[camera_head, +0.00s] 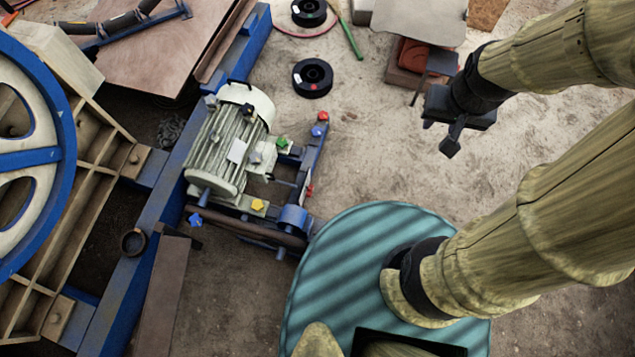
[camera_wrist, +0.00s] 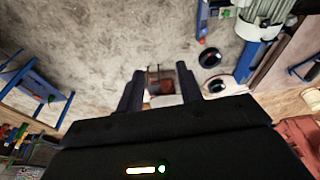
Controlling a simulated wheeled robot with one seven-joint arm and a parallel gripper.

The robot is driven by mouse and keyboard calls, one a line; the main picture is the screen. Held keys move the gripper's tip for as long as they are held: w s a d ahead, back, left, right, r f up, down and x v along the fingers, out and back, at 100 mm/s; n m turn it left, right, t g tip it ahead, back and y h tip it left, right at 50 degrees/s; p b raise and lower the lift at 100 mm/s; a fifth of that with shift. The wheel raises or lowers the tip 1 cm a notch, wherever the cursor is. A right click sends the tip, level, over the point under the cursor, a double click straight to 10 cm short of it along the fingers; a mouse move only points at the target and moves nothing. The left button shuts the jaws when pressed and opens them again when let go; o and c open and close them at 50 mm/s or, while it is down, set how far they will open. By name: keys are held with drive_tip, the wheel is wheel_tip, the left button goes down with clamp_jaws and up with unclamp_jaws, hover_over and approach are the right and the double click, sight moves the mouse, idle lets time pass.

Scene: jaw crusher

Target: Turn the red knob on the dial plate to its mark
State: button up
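A small red knob (camera_head: 323,116) shows at the upper end of the blue frame beside the motor in the head view. A second red piece (camera_head: 309,190) sits lower on that frame. I cannot tell which one is on the dial plate; the plate and its mark are too small to make out. My gripper (camera_head: 440,136) hangs to the right of the frame, well apart from both red pieces. In the wrist view my gripper (camera_wrist: 160,70) has its two fingers spread with nothing held between them.
The cream motor (camera_head: 225,150) stands among green, yellow and blue knobs. Black spools (camera_head: 312,78) and a green stick (camera_head: 350,38) lie on the floor. A brick-coloured block (camera_head: 412,56) is behind my gripper. The floor between frame and gripper is clear.

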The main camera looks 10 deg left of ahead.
drive_tip(key=shift+o, duration=0.2)
drive_tip(key=shift+s, duration=0.1)
